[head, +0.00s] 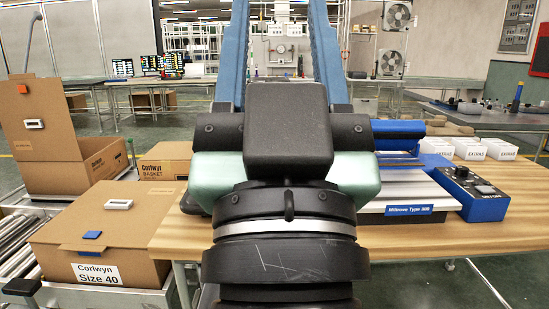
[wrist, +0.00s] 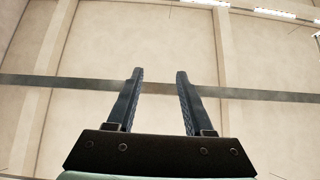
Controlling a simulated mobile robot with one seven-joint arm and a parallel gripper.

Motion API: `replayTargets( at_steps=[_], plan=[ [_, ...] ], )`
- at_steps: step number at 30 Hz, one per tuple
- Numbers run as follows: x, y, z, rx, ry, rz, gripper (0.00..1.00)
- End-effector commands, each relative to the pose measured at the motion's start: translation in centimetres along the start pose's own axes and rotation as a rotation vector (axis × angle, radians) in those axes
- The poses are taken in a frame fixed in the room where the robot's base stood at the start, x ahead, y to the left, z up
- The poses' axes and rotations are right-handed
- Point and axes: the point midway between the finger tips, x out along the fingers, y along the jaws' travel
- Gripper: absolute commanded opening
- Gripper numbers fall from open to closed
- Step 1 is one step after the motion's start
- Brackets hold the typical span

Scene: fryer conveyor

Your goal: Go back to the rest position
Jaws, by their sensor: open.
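My gripper is seen in the wrist view (wrist: 159,78) with its two dark fingers apart and nothing between them. Behind them in that view are only a pale panelled surface with a dark band and lights at the upper edge. The fingertips do not show in the head view. The arm hides the middle of the wooden table (head: 440,238).
White EXTRAS boxes (head: 485,149) stand behind. Cardboard boxes, one marked Corlwyn Size 40 (head: 60,230), are at left beside a roller conveyor (head: 18,245).

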Motion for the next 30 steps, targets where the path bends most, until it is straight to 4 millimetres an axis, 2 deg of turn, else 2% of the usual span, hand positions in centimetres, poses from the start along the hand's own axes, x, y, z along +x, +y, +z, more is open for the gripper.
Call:
replayTargets(
  at_steps=[1,2,3,24,30],
  plan=[
    [-0.9,-0.8,-3.6,-0.017,0.113,0.003,0.52],
    [1.2,-0.6,-4.9,-0.016,0.090,0.006,0.52],
    [2.4,-0.5,-5.8,-0.016,0.080,0.007,0.52],
    [17.1,-0.6,-21.3,-0.015,0.069,0.005,0.52],
    [19.4,-0.6,-23.8,-0.015,0.068,0.005,0.52]
  ],
)
